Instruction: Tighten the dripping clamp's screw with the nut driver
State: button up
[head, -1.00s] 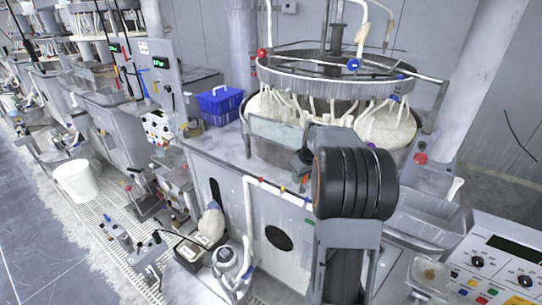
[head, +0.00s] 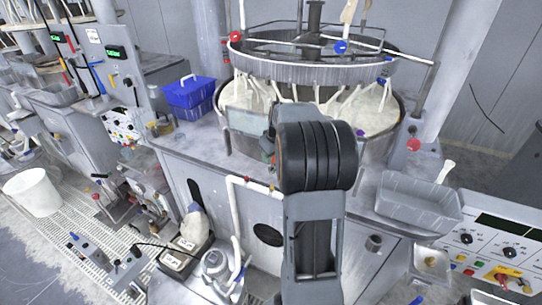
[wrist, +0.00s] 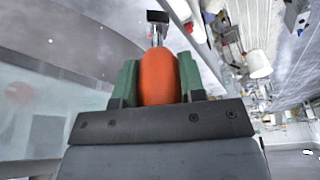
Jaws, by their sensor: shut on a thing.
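My gripper (wrist: 158,88) has green finger pads and is shut on the orange handle of the nut driver (wrist: 159,74). The driver's metal shaft and dark socket end point away from the gripper, toward the top of the wrist view. In the head view my arm hides most of the gripper; only a small bit of it shows beside the platen machine. A white hose (head: 236,205) with small coloured fittings runs down the machine's front. I cannot make out which clamp drips, nor its screw.
The round platen machine (head: 310,72) with white hoses stands behind my arm. A blue basket (head: 190,97) sits left of it, a grey tray (head: 412,212) right. A control panel (head: 500,250) is at the lower right. A white bucket (head: 33,192) stands on the floor left.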

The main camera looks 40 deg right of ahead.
aim_at(271, 168)
jog(key=shift+a+f+b, duration=0.1)
jog(key=shift+f+b, duration=2.15)
jog(key=shift+f, duration=0.7)
jog(key=shift+f+b, duration=0.7)
jog(key=shift+b, duration=0.1)
jog(key=shift+r, duration=0.15)
jog(key=shift+r, duration=0.3)
jog(key=shift+f, duration=0.4)
dwell(1.9)
jog(key=shift+r, duration=0.4)
dwell(1.1)
